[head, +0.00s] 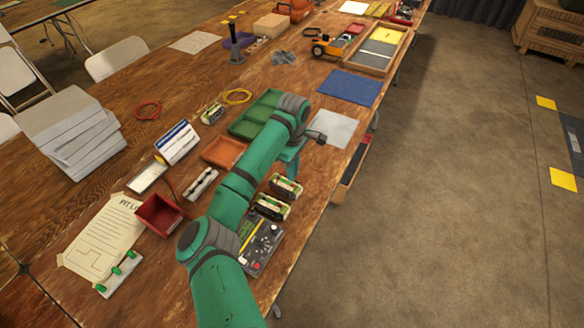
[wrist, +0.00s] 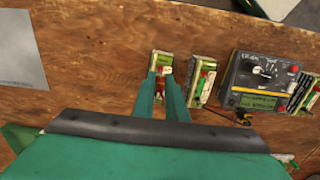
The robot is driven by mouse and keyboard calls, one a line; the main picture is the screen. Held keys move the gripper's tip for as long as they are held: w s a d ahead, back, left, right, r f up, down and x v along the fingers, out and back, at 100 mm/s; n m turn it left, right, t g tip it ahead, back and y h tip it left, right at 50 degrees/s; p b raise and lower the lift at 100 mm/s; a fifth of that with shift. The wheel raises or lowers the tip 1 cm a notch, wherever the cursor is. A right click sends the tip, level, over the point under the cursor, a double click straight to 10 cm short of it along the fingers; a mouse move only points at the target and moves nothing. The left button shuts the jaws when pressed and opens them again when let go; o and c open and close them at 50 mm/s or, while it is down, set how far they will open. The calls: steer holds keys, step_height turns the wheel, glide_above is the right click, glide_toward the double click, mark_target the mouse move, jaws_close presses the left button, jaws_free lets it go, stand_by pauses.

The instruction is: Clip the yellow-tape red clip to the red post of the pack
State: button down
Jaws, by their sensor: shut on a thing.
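In the wrist view my gripper (wrist: 163,78) is shut on a small red clip (wrist: 161,82) between its fingers. The clip is over or against a green-and-white battery pack (wrist: 163,57); I cannot tell whether it grips a post. Yellow tape is not clear at this size. A second similar pack (wrist: 201,75) stands just right, apart from the fingers. In the head view my gripper (head: 290,168) reaches down beside the upper pack (head: 283,185), with the other pack (head: 271,207) below. The fingers and clip hide the post area.
A dark charger (wrist: 262,80) with a dial stands right of the packs; it also shows in the head view (head: 261,247). A grey sheet (head: 332,128) lies beyond the arm.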

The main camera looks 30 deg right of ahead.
steer(key=shift+f, duration=1.05)
steer(key=shift+f, duration=0.3)
stand_by(1.1)
steer(key=c, duration=1.7)
jaws_free()
steer(key=shift+o, duration=1.1)
steer(key=shift+r, duration=0.1)
steer(key=shift+r, duration=3.65)
